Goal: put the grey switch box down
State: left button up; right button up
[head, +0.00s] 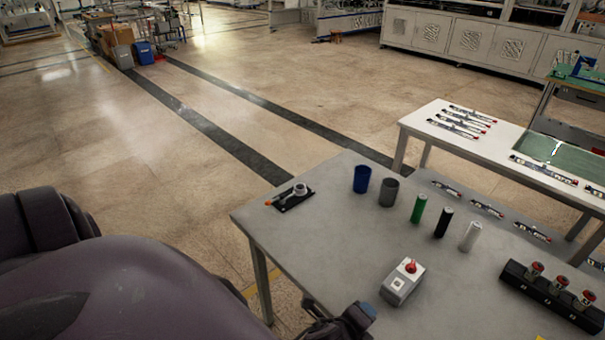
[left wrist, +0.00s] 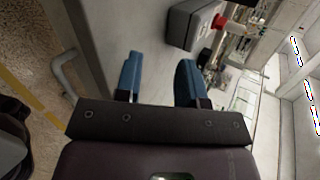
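The grey switch box (head: 403,283), with a red knob on top, rests on the grey table (head: 340,200) near its front edge in the head view. My left gripper (head: 345,320) shows partly at the bottom edge of the head view, to the left of the box and apart from it. In the left wrist view the two blue fingertips (left wrist: 160,78) stand wide apart with nothing between them. The switch box (left wrist: 192,24) lies beyond them at the top. My right gripper is in neither view.
On the table stand a blue cup (head: 361,179), a grey cup (head: 388,191), green (head: 418,208), black (head: 443,222) and white (head: 470,236) cylinders, and a black block with red-topped pieces (head: 550,290). A small black tray (head: 291,198) lies far left. The table's left middle is clear.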

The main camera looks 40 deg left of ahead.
pick_arm(q)
jog(key=s+a+f+n, duration=0.2)
jog(key=s+a+n, duration=0.7)
jog(key=n, duration=0.9)
jog(key=shift+s+t+h, duration=0.3)
